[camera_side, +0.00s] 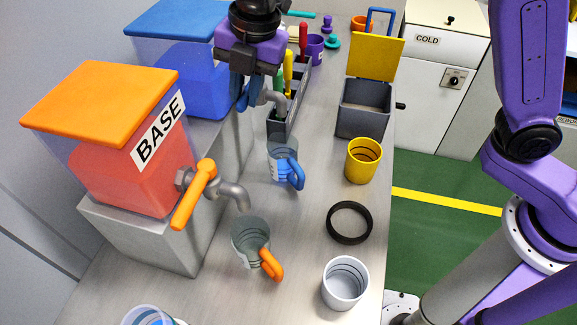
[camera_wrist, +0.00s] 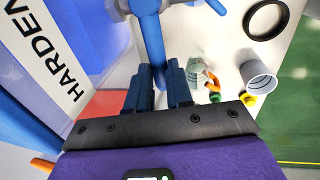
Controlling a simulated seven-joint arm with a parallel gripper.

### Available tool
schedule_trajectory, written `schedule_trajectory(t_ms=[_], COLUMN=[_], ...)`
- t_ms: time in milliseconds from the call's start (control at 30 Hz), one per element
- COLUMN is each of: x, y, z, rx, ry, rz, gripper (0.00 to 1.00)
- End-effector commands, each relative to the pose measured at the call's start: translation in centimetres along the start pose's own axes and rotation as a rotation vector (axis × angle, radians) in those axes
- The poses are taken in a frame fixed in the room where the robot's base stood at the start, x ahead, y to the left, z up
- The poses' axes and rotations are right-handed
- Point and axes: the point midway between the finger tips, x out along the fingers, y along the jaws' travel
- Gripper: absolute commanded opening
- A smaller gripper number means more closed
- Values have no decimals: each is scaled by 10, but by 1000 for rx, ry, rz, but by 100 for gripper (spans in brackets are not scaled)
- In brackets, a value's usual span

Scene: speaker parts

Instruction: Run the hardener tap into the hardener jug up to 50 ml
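The blue hardener tank (camera_side: 205,85) stands behind the base tank in the side view; its HARDENER label (camera_wrist: 48,55) shows in the wrist view. The hardener tap's grey spout (camera_side: 275,100) points down above the hardener jug (camera_side: 280,150), a clear cup with a blue handle. In the side view, my gripper (camera_side: 245,92) hangs at the tap and partly hides the lever.
The base tank (camera_side: 130,165) has an orange tap (camera_side: 195,190) above an orange-handled jug (camera_side: 248,242). A yellow cup (camera_side: 363,160), black ring (camera_side: 349,222) and white cup (camera_side: 345,283) stand to the right. A grey tool rack (camera_side: 295,110) and yellow-lidded bin (camera_side: 364,108) stand farther back.

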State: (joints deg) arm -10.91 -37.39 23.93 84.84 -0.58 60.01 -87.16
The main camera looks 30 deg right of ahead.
Motion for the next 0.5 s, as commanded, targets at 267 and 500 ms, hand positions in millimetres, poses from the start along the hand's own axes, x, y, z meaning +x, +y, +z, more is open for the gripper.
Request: schedule_trajectory(t_ms=[267, 500], x=[0, 0], y=[0, -1], z=[1, -5], rx=[-4, -8], ry=[0, 1], rz=[1, 0], gripper=[50, 50])
